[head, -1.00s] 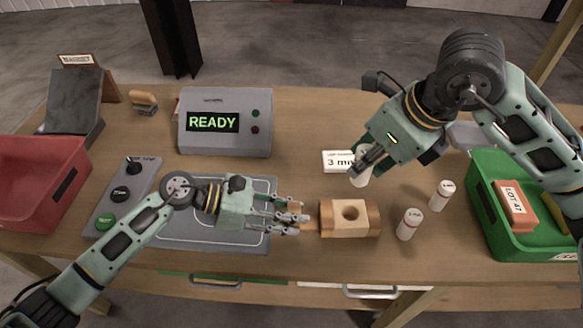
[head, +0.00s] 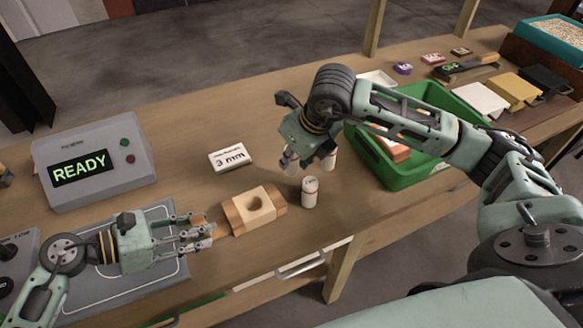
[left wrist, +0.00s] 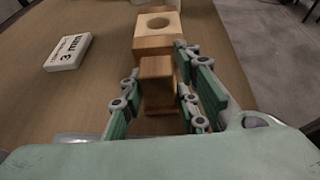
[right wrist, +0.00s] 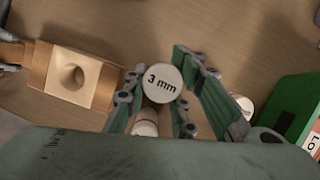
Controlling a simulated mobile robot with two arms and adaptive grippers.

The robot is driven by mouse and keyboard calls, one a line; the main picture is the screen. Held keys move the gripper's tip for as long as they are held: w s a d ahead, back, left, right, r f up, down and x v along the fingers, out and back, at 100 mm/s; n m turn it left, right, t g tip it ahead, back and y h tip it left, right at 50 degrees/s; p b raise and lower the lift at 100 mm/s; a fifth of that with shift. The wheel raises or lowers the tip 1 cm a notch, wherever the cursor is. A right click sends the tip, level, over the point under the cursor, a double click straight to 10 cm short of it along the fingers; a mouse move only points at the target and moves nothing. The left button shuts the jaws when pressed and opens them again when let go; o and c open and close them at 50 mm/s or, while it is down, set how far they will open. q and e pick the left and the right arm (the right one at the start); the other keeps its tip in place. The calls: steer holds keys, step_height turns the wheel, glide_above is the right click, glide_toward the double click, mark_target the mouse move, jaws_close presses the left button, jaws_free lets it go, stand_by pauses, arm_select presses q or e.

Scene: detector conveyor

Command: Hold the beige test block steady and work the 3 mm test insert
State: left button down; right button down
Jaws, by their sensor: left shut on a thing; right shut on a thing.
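The beige test block (head: 249,203), with a round hole in its top and darker wooden ends, lies on the table. My left gripper (head: 205,230) is shut on its near wooden end, which shows between the fingers in the left wrist view (left wrist: 157,88). My right gripper (head: 303,163) is shut on a white cylinder whose top reads "3 mm" (right wrist: 161,83). It holds this insert upright, to the right of the block and apart from the hole (right wrist: 74,76). Fingers hide part of the insert in the head view.
Two other white cylinders stand close by: one in front of my right gripper (head: 310,193), one behind it (head: 329,160). A "3 mm" card (head: 230,156) lies behind the block. A green bin (head: 405,176) stands right. The detector (head: 95,160) reads READY.

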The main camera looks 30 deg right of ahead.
mark_target(292, 168)
steer(key=shift+f, duration=1.8)
steer(key=c, duration=1.4)
jaws_free()
steer(key=shift+f, duration=0.15)
steer(key=shift+c, duration=0.2)
